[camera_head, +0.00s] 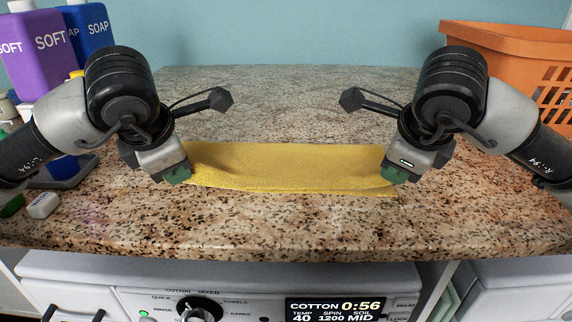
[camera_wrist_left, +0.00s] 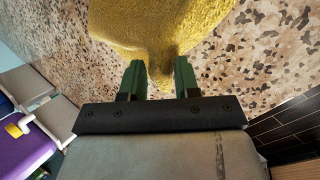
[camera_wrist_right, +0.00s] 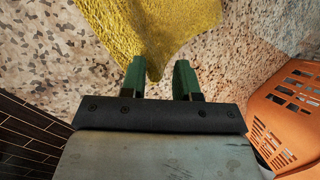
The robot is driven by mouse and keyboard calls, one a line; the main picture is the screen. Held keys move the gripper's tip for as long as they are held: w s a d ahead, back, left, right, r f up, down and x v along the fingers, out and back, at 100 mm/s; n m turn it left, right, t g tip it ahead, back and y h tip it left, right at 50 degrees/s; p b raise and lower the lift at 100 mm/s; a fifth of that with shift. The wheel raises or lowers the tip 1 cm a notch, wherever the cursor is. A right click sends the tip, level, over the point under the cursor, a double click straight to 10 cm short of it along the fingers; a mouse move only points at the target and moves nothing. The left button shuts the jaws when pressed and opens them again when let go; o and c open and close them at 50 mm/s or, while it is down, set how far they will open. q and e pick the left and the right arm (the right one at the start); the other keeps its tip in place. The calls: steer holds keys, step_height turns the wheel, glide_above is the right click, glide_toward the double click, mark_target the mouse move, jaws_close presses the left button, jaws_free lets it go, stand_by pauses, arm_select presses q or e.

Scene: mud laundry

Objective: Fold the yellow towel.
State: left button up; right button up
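The yellow towel (camera_head: 290,168) lies on the granite counter as a wide, low strip, with more than one layer showing along its front edge. My left gripper (camera_head: 178,175) is at its left end. In the left wrist view its green fingers (camera_wrist_left: 158,80) stand apart, with a rumpled towel corner (camera_wrist_left: 155,30) reaching between them. My right gripper (camera_head: 394,173) is at the right end. In the right wrist view its fingers (camera_wrist_right: 160,80) stand apart, with a towel corner (camera_wrist_right: 160,35) reaching between them. Contact of the fingers with the cloth is unclear.
Purple (camera_head: 38,50) and blue (camera_head: 92,35) soap containers stand at the back left. A small white block (camera_head: 42,205) lies at the left. An orange basket (camera_head: 515,60) stands at the back right. The counter (camera_head: 290,100) behind the towel is clear; a washing machine (camera_head: 240,285) is below its front edge.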

arm_select(q)
steer(key=shift+o, duration=1.1)
steer(key=shift+w, duration=0.1)
arm_select(e)
steer(key=shift+o, duration=1.2)
arm_select(q)
steer(key=shift+r, duration=0.35)
arm_select(e)
steer(key=shift+s+r, duration=0.1)
steer(key=shift+r, duration=0.25)
arm_select(q)
steer(key=s+v, duration=0.1)
steer(key=v, duration=0.9)
steer(key=shift+s+f, duration=0.2)
arm_select(e)
steer(key=s+v, duration=0.1)
steer(key=v, duration=0.9)
steer(key=shift+f, duration=0.2)
